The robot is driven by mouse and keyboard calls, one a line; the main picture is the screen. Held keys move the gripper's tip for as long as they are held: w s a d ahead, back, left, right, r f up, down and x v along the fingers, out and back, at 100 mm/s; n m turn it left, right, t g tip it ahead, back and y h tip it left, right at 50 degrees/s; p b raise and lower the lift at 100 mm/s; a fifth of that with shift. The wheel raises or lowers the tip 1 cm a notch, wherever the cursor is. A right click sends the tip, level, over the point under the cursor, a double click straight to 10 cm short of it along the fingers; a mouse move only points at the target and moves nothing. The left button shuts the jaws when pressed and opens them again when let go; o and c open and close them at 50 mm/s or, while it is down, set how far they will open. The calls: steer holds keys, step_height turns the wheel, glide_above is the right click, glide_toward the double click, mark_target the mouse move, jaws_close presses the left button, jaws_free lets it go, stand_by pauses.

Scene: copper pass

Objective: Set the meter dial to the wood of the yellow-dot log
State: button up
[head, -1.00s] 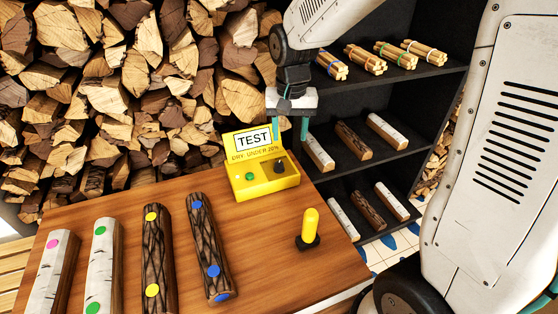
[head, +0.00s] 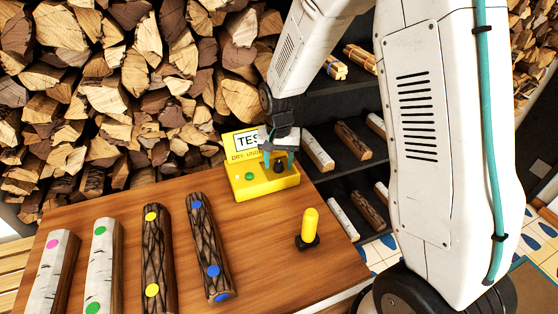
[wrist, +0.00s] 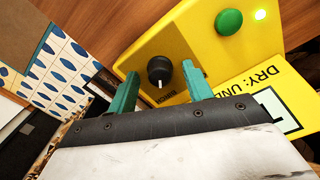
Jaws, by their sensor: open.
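The yellow meter (head: 262,184) stands at the back of the wooden table, its sign reading TEST partly hidden by my gripper. Its black dial (wrist: 160,69) has a white pointer mark aimed toward the gripper side in the wrist view; lettering beside it is too small to read surely. A green button (wrist: 229,21) sits beside a lit lamp. My gripper (head: 279,160) is open, its teal fingers just above the dial; in the wrist view the fingers (wrist: 160,88) lie either side of the dial's near edge. The yellow-dot log (head: 158,255) has dark, furrowed bark and lies on the table.
A blue-dot log (head: 208,245), a green-dot log (head: 103,268) and a pink-dot log (head: 53,275) lie beside it. A yellow-handled tool (head: 309,229) stands upright at the table's right. Dark shelves (head: 335,105) with logs stand behind.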

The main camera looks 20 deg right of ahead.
steer(key=c, duration=1)
steer(key=shift+n, duration=0.4)
steer(key=n, duration=0.6)
steer(key=shift+n, duration=0.3)
steer(key=n, duration=0.6)
steer(key=shift+n, duration=0.4)
steer(key=o, duration=1)
